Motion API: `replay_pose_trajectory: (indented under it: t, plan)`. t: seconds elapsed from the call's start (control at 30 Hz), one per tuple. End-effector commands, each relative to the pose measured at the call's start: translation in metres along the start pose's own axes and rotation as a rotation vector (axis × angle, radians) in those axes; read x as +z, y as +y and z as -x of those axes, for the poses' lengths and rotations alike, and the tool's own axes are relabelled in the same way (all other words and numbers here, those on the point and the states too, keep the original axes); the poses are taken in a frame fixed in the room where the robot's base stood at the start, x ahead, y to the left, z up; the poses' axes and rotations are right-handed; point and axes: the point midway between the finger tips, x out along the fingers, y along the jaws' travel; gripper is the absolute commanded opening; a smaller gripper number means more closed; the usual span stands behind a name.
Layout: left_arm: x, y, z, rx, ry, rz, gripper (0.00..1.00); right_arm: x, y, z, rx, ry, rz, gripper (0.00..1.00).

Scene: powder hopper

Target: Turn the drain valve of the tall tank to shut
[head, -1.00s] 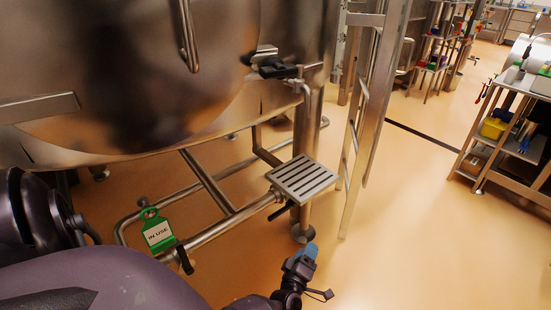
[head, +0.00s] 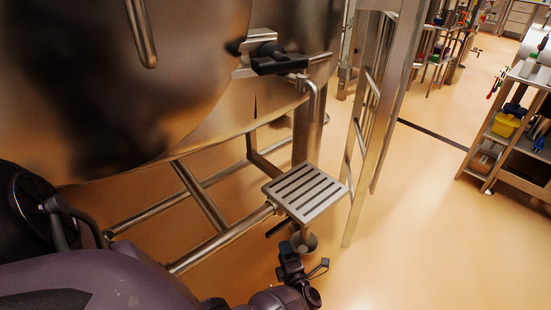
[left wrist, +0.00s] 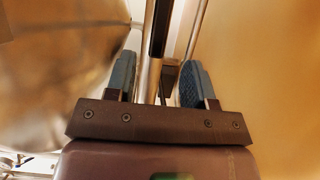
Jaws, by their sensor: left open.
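The large shiny steel tank (head: 120,90) fills the left of the head view. A black-handled fitting (head: 278,60) sits on its lower right side, beside a bent steel pipe (head: 314,98). A small black lever (head: 280,229) sticks out below the slotted plate; I cannot tell which is the drain valve. My left gripper (head: 292,250) is low, below the slotted plate and near that lever. In the left wrist view its blue-grey fingers (left wrist: 158,80) are apart, with a steel pipe and a dark bar showing between or beyond them. Contact cannot be told. My right gripper is not in view.
The slotted steel plate (head: 303,191) stands just above my left gripper. Steel frame pipes (head: 205,195) run under the tank. A ladder-like steel frame (head: 375,120) rises to the right. A loaded cart (head: 500,140) stands far right, with open floor between.

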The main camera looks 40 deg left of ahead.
Motion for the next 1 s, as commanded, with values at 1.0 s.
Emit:
replay_pose_trajectory:
  t: [1.0]
  plan:
    - [0.000, 0.001, -0.093, 0.001, -0.002, -0.001, 0.47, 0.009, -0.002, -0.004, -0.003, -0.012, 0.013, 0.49]
